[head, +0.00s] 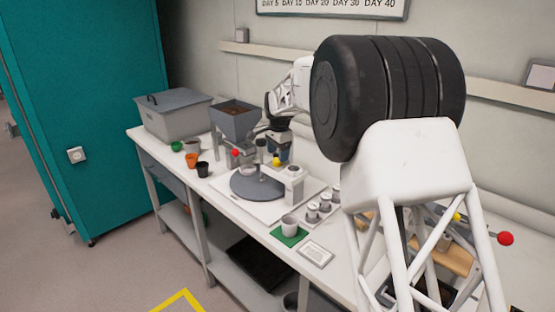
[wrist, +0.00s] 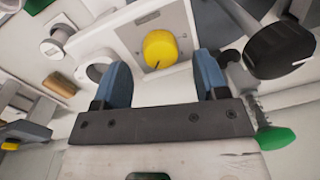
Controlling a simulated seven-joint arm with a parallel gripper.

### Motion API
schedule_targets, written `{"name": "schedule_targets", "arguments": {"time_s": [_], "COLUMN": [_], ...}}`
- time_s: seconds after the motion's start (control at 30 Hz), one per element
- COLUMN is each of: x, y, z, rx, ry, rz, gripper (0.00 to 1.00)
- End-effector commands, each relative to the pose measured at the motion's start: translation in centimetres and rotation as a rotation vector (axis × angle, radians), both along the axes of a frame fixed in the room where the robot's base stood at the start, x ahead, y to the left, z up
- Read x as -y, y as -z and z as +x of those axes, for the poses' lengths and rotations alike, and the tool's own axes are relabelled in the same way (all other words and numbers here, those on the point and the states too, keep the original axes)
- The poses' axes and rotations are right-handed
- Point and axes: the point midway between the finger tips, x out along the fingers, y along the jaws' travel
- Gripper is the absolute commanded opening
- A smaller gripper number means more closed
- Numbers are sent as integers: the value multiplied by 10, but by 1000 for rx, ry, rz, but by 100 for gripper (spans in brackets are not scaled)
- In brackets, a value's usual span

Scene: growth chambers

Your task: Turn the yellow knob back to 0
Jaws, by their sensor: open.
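The yellow knob (wrist: 160,48) sits on the face of a white housing (wrist: 125,32) in the wrist view, with a dark mark near its lower edge. The numbers around it are too small to read. It also shows as a small yellow spot in the head view (head: 277,161). My gripper (wrist: 163,75) is open, with its blue fingers apart to the left and right of the knob. The knob lies ahead of the gap, and nothing is held. I cannot tell whether a finger touches it. In the head view my gripper (head: 280,151) is at the knob, partly hidden by my arm.
A dark round part (wrist: 280,50) is close beside the right finger. A green-ended part (wrist: 276,138) is at lower right. A grey turntable (head: 257,185), a white cup (head: 290,224) on a green mat, small pots (head: 202,169) and a grey bin (head: 174,115) stand on the bench.

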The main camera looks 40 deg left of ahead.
Motion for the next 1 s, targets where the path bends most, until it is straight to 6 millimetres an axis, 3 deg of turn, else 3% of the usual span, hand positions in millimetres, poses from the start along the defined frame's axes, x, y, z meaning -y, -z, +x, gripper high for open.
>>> {"name": "schedule_targets", "arguments": {"time_s": [0.3, 0.67, 0.9, 1.0], "x": [-1, -2, -2, -2], "y": [26, 28, 28, 28], "z": [0, 0, 0, 0], "rx": [0, 0, 0, 0], "ry": [0, 0, 0, 0], "rz": [0, 0, 0, 1], "gripper": [67, 65, 28, 17]}}
